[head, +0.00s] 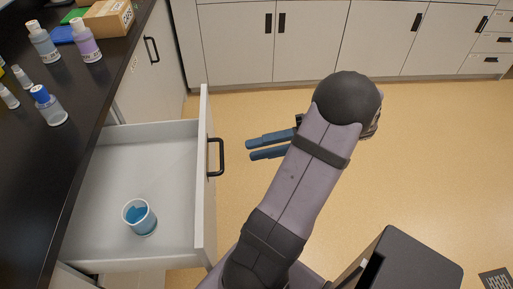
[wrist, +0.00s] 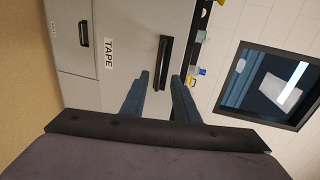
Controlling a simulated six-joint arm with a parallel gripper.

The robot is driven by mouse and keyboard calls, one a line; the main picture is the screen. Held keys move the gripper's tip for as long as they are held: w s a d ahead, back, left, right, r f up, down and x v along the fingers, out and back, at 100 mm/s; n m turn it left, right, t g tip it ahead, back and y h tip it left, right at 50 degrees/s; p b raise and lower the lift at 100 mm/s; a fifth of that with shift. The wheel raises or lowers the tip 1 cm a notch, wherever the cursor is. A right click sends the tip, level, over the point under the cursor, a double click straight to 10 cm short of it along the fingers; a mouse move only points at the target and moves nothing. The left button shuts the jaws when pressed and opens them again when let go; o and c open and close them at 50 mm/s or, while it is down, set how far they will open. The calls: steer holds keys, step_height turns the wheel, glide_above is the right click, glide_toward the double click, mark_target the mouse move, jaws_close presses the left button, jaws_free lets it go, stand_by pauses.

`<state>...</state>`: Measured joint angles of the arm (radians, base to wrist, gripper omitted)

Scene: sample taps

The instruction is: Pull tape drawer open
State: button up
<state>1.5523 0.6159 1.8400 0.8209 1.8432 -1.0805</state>
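The tape drawer (head: 207,185) stands pulled out from under the black counter, its inside in plain view in the head view. Its dark bar handle (head: 216,157) is on the front face. In the wrist view the drawer front carries a TAPE label (wrist: 108,52) and the handle (wrist: 163,62), which lies ahead of the fingers. My gripper (head: 250,149) is open and empty, with its two blue fingers a little apart. The fingertips point at the handle but stand clear of it, to its right in the head view. The fingers also show in the wrist view (wrist: 161,77).
Several bottles, such as a blue-capped one (head: 48,105), and a cardboard box (head: 109,18) are on the counter (head: 30,160). Cabinets (head: 235,50) line the back.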

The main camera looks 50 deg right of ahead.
steer(key=g+h+p, duration=1)
steer(key=p, duration=2)
glide_toward(222, 153)
steer(key=shift+s+d, duration=0.15)
steer(key=shift+s, duration=0.05)
steer(key=shift+f, duration=0.1)
steer(key=shift+w+a+f, duration=0.15)
steer(key=shift+f, duration=1.05)
steer(key=shift+w+a+f, duration=0.15)
steer(key=shift+f, duration=1)
steer(key=shift+w+a+f, duration=0.2)
steer(key=shift+f, duration=1)
steer(key=shift+t+y, duration=0.3)
